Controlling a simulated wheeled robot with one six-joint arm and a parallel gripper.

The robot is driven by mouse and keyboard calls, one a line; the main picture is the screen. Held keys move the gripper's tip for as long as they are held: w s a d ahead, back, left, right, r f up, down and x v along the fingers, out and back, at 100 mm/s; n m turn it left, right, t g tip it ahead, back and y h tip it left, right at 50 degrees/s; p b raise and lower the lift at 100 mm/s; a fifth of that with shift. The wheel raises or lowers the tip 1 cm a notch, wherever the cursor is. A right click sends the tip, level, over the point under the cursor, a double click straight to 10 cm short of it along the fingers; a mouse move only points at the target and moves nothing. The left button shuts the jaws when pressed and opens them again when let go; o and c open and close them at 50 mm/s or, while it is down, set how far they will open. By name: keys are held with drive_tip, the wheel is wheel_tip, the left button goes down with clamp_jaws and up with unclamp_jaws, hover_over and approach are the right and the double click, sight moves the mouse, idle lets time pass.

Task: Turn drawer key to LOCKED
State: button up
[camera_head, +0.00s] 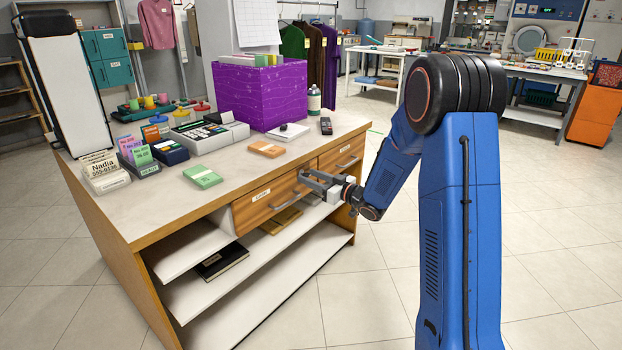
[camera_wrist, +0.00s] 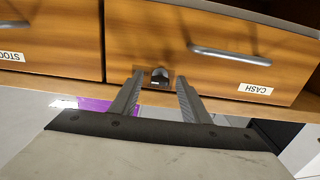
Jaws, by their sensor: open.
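The drawer lock with its dark key or knob (camera_wrist: 160,76) sits in the wooden front of the CASH drawer (camera_wrist: 130,40) in the wrist view, which shows the labels upside down. My gripper (camera_wrist: 157,80) is open, with one finger on each side of the lock and a gap visible to each. Which way the key is turned is too small to tell. In the head view my gripper (camera_head: 312,180) is at the counter's drawer fronts, near the inner end of the left drawer (camera_head: 254,210); the lock is hidden there.
A bar handle (camera_wrist: 225,53) juts out beside the lock. The STOCK drawer (camera_wrist: 60,30) adjoins it. The counter top (camera_head: 235,165) overhangs the drawers and bears a purple box (camera_head: 255,95), a card terminal and bundles. Open shelves lie below. The floor in front is clear.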

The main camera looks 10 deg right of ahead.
drive_tip(key=c, duration=1.1)
drive_tip(key=shift+o, duration=0.2)
drive_tip(key=shift+n, duration=8.9)
drive_tip(key=shift+a, duration=0.1)
